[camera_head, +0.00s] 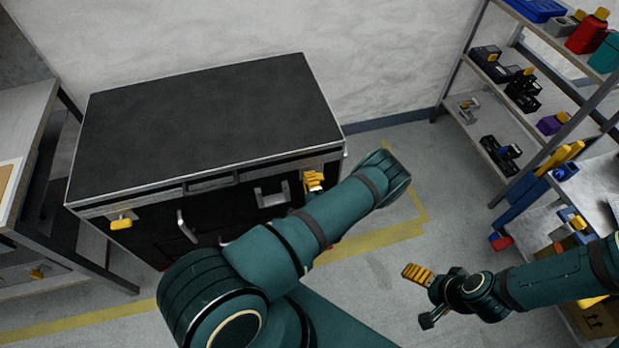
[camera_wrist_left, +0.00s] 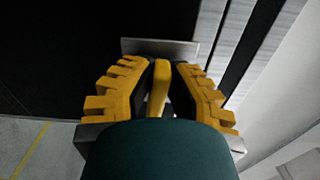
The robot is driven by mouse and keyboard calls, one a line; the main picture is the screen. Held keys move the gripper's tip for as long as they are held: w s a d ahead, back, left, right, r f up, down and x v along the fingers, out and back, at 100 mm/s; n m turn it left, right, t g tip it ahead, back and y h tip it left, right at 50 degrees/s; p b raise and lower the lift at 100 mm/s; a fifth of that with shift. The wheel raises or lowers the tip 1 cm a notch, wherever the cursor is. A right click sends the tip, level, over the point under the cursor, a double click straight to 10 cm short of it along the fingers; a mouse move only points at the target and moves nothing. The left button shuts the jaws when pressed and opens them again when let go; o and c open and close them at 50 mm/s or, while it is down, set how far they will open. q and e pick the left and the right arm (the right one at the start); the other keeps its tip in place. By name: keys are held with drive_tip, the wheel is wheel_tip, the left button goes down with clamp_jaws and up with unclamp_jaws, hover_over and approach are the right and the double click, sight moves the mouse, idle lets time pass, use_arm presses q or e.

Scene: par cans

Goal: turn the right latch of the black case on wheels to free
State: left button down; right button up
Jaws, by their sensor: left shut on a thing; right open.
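The black case on wheels (camera_head: 205,115) stands against the wall in the head view, with its lid closed. Its right latch, a yellow handle (camera_wrist_left: 159,88) on a grey plate, shows in the left wrist view. My left gripper (camera_head: 313,181) is at the right end of the case's front. In the left wrist view its ridged yellow fingers (camera_wrist_left: 160,95) are shut on the latch from both sides. In the head view fingers and latch blend together. The left latch (camera_head: 122,222) is yellow and at the front's left end. My right gripper (camera_head: 425,297) is open and empty, away from the case.
A workbench (camera_head: 28,140) stands close on the left. A shelf rack (camera_head: 500,150) with several tools and boxes is on the right. Bare floor (camera_head: 385,290) with yellow tape lies between case and rack. My left arm hides part of the case's front.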

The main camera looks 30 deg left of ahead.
use_arm(q)
drive_tip(key=shift+n, duration=0.6)
drive_tip(key=c, duration=0.9)
unclamp_jaws()
drive_tip(key=shift+c, duration=0.2)
drive_tip(key=v, duration=1.2)
drive_tip(key=shift+w, duration=0.1)
